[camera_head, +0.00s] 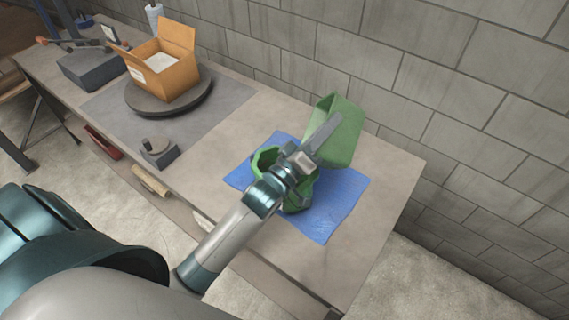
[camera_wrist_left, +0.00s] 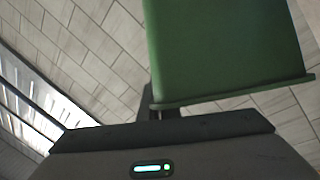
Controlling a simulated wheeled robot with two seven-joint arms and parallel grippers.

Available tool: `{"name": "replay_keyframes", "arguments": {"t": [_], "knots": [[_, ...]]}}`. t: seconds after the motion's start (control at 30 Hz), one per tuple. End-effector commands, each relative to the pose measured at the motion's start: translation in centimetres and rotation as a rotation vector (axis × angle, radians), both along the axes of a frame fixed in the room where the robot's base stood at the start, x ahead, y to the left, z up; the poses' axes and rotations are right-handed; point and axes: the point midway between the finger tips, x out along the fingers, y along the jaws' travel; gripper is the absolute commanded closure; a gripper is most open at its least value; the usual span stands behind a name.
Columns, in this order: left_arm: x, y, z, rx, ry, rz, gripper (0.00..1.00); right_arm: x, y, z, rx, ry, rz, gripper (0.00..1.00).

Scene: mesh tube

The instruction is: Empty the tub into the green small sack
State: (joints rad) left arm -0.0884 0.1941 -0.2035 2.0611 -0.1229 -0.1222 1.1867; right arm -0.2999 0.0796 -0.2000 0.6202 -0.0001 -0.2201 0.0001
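The green tub (camera_head: 346,140) is raised above the right part of the table, tilted over on its side. My left gripper (camera_head: 326,134) is at the tub, its long grey finger lying along the tub's side, and it looks shut on the tub's wall. In the left wrist view the tub (camera_wrist_left: 225,50) fills the upper right, its rim close to the gripper. The green small sack (camera_head: 265,160) stands on a blue mat, just left of and below the tub, partly hidden by my left wrist. The tub's contents cannot be made out. My right gripper is not in view.
The blue mat (camera_head: 343,193) lies on the grey table (camera_head: 390,165), with bare tabletop around it. An orange open box (camera_head: 172,78) stands on a dark round turntable (camera_head: 190,105) at the left. A small grey block (camera_head: 159,153) sits near the front edge. A block wall runs behind.

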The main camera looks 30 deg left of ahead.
Motion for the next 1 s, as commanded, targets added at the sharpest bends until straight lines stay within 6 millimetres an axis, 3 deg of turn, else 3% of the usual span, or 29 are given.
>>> {"name": "replay_keyframes", "arguments": {"t": [0.13, 0.5, 1.0], "knots": [[0.2, -0.4, 0.5, 0.029, 0.007, 0.0, 1.0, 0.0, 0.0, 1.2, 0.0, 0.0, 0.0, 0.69], [0.3, -0.8, 0.3, 0.065, 0.019, 0.0, 1.0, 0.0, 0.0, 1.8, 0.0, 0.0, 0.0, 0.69], [-0.1, 0.3, -0.3, -0.021, -0.012, 0.0, 1.0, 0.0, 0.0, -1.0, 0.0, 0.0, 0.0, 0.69]]}}
